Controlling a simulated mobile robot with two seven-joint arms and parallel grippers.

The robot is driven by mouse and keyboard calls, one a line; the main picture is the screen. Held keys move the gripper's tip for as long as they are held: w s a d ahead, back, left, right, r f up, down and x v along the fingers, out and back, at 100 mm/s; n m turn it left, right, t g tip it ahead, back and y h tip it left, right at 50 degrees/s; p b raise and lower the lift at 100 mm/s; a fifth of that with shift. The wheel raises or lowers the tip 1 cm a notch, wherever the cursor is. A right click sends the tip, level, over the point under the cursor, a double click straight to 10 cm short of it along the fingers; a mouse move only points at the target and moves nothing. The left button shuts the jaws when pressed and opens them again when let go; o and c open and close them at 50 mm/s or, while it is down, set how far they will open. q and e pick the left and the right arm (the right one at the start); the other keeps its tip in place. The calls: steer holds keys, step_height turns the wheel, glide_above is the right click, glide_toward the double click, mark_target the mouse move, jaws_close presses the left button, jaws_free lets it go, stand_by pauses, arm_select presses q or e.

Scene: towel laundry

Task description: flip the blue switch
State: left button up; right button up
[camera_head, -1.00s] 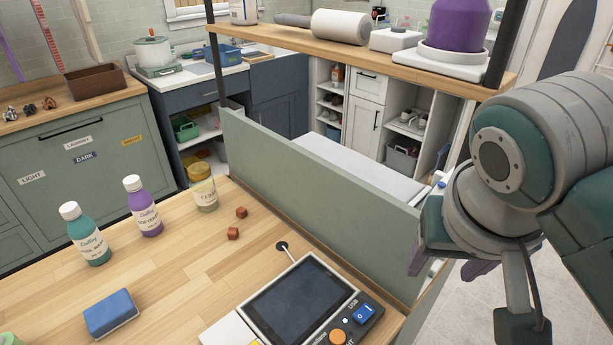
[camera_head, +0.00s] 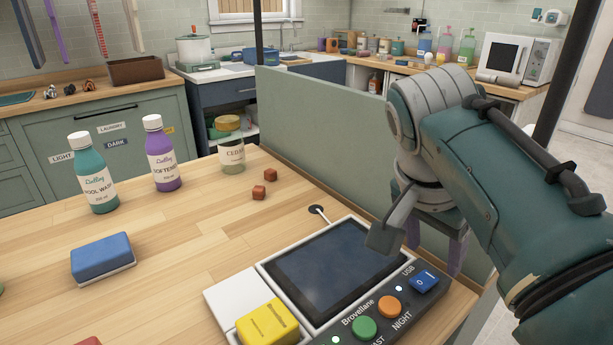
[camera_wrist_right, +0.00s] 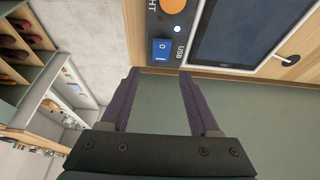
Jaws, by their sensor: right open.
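The blue switch (camera_head: 424,281) is a small rocker marked with a line and a circle, next to the "USB" label on the dark panel (camera_head: 385,310) of a touchscreen device (camera_head: 330,267). In the right wrist view the blue switch (camera_wrist_right: 161,49) lies just beyond the fingertips, a little toward the left finger. My right gripper (camera_head: 437,255) points down beside the counter's right edge, behind and right of the switch. In the wrist view its purple fingers (camera_wrist_right: 160,75) are apart with nothing between them. They are clear of the switch. My left gripper is not in view.
A green partition (camera_head: 330,135) runs along the counter's back edge. Bottles, including a teal one (camera_head: 94,175) and a purple one (camera_head: 162,157), a jar (camera_head: 231,148), brown cubes (camera_head: 264,183) and a blue sponge (camera_head: 102,258) stand left. Orange (camera_head: 390,307) and green (camera_head: 364,328) buttons sit near the switch.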

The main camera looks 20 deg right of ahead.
mark_target(432, 274)
steer(key=x, duration=0.4)
steer(key=shift+w+d+f+b, duration=0.1)
steer(key=shift+d+f+b, duration=0.05)
steer(key=shift+f+b, duration=0.25)
steer(key=shift+c, duration=0.4)
steer(key=shift+r, duration=0.1)
jaws_close()
